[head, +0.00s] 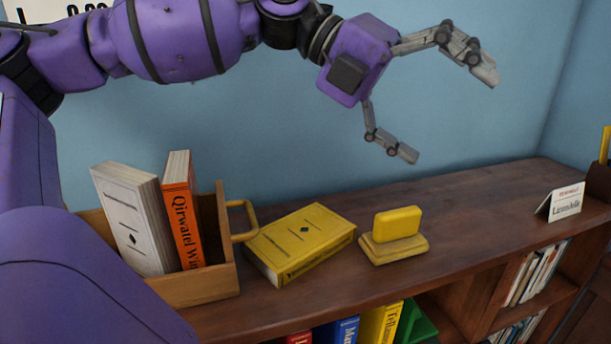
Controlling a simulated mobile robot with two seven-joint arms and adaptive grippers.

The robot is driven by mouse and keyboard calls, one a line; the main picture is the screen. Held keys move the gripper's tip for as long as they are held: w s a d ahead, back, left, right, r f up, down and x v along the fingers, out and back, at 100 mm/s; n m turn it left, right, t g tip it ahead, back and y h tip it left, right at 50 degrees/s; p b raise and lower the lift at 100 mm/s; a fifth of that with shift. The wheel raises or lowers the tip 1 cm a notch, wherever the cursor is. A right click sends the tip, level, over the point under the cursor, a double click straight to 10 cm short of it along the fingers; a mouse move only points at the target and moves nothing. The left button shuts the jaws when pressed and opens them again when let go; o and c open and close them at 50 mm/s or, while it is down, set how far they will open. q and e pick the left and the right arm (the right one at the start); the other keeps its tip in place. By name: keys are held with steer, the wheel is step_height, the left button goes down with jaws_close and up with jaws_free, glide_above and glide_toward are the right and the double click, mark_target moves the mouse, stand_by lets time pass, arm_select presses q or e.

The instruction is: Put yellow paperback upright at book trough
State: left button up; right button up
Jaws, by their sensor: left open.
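The yellow paperback (301,242) lies flat on the wooden bookcase top, to the right of the book trough. The book trough (205,288) is a wooden box at the left with a yellow handle-like loop on its right end. A white book (134,222) and an orange book (182,215) stand in it, leaning a little. My left gripper (446,112) is open and empty, in the air above and to the right of the paperback, with its fingers spread wide and pointing right. My right gripper is not in view.
A yellow block on a base (397,229) stands just right of the paperback. A white sign card (565,202) stands at the far right. Books (380,322) fill the shelves below the top. The blue wall rises behind; the top is clear between block and card.

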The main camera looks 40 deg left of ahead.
arm_select(q)
steer(key=s+a+f+m+g+y, duration=0.35)
steer(key=a+f+y, duration=0.25)
steer(key=a+f, duration=0.3)
steer(key=g+y+b, duration=0.1)
steer(key=y, duration=0.4)
glide_above(300, 232)
steer(key=w, duration=0.1)
steer(key=f, duration=0.4)
steer(key=shift+a+f, duration=0.2)
steer(key=shift+f, duration=0.05)
steer(key=shift+s+f, duration=0.1)
steer(key=shift+f, duration=0.2)
steer(key=f, duration=0.2)
steer(key=f+p, duration=0.1)
steer(key=f, duration=0.1)
steer(key=shift+s+d, duration=0.2)
steer(key=shift+s, duration=0.2)
step_height(300, 232, down, 2)
steer(key=shift+f, duration=0.45)
steer(key=c, duration=1.5)
steer(key=shift+o, duration=0.2)
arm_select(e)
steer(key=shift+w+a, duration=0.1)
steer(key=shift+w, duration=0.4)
